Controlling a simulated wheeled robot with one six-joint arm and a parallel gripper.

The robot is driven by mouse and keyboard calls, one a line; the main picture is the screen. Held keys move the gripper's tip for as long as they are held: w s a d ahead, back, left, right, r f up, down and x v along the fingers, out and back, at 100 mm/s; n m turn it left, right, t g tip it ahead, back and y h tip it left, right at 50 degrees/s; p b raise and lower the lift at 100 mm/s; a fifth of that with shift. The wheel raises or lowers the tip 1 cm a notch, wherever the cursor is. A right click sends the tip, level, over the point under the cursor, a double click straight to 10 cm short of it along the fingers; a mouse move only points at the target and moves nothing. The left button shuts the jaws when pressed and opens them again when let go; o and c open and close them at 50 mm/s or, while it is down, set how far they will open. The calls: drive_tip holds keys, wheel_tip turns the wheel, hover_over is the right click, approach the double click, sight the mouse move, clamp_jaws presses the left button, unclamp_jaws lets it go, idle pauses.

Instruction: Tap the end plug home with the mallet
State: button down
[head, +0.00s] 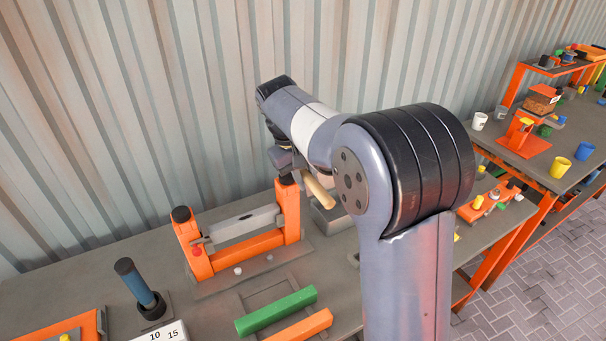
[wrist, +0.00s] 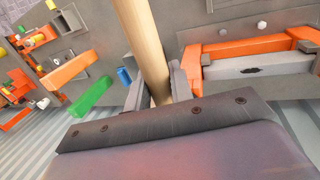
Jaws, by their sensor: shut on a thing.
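My gripper (wrist: 158,88) is shut on the wooden handle (wrist: 143,38) of what I take to be the mallet. In the wrist view the handle runs up between the two fingers and out of the top of the picture. The pale handle also shows in the head view (head: 318,188), slanting beside the right post of the orange frame (head: 247,250). The mallet's head cannot be made out. My gripper is close to that post's black top (head: 287,179); I cannot tell whether anything touches it. A grey bar (head: 242,224) spans the frame. I cannot pick out the end plug for certain.
A green bar (head: 276,311) and an orange bar (head: 303,326) lie in front of the frame. A blue cylinder with a dark top (head: 135,280) stands at left, near a white block marked 10 and 15 (head: 165,332). A corrugated wall (head: 120,110) rises behind the bench.

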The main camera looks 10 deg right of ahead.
drive_tip(key=shift+f+b, duration=1)
drive_tip(key=shift+f, duration=0.95)
wheel_tip(320, 180, up, 3)
drive_tip(key=shift+f+p, duration=0.2)
drive_tip(key=shift+p, duration=1)
drive_tip(key=shift+r, duration=0.7)
